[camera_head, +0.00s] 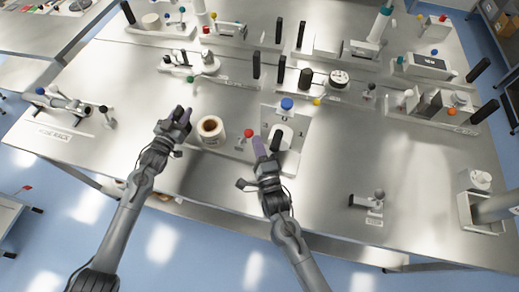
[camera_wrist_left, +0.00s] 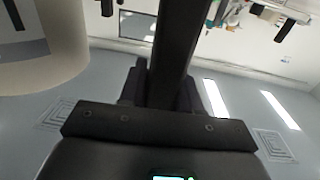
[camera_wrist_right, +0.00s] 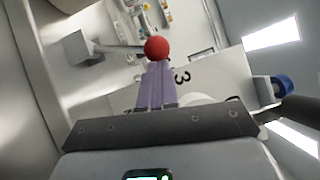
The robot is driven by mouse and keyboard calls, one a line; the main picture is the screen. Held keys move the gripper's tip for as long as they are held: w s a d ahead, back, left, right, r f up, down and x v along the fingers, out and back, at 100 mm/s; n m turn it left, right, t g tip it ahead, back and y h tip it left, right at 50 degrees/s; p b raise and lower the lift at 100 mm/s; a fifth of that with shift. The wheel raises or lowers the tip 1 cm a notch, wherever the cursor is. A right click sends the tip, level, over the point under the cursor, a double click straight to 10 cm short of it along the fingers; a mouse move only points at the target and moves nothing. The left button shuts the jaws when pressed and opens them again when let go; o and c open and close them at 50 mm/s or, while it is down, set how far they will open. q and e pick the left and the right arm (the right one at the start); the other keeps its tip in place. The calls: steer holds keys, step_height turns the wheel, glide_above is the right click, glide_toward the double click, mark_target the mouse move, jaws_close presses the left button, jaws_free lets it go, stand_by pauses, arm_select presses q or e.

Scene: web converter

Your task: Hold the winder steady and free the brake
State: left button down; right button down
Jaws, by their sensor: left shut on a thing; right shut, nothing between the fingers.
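A white roll with a brown core (camera_head: 211,127) sits near the table's front edge, left of centre. My left gripper (camera_head: 183,117) is left of the roll, shut on a dark upright bar (camera_wrist_left: 178,50) that fills the left wrist view. My right gripper (camera_head: 259,150) is shut and empty, its purple fingers (camera_wrist_right: 156,85) pointing at a red ball knob (camera_wrist_right: 157,47). The knob shows also in the head view (camera_head: 249,133), just left of the fingertips. I cannot tell whether they touch. Right of it stands a plate (camera_head: 299,117) with a blue knob (camera_head: 287,103) and a black handle (camera_head: 276,142).
Behind are rows of fixtures with black posts (camera_head: 256,65) and coloured knobs. A lever fixture (camera_head: 60,102) stands at the left, a small fixture (camera_head: 374,203) at the front right. A grey box (camera_head: 479,212) stands at the right edge. The table right of my right gripper is largely clear.

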stand_by(0.3)
steer(key=shift+w+a+r+n+g, duration=0.2)
steer(key=shift+a+r+n+g, duration=0.25)
steer(key=shift+a+n, duration=0.2)
steer(key=shift+w+a+r+n+g, duration=0.2)
steer(key=shift+a+r+n+g, duration=0.25)
steer(key=shift+n, duration=0.2)
steer(key=shift+s, duration=0.1)
steer(key=v, duration=0.9)
steer(key=shift+s+f, duration=0.15)
steer(key=shift+s, duration=0.25)
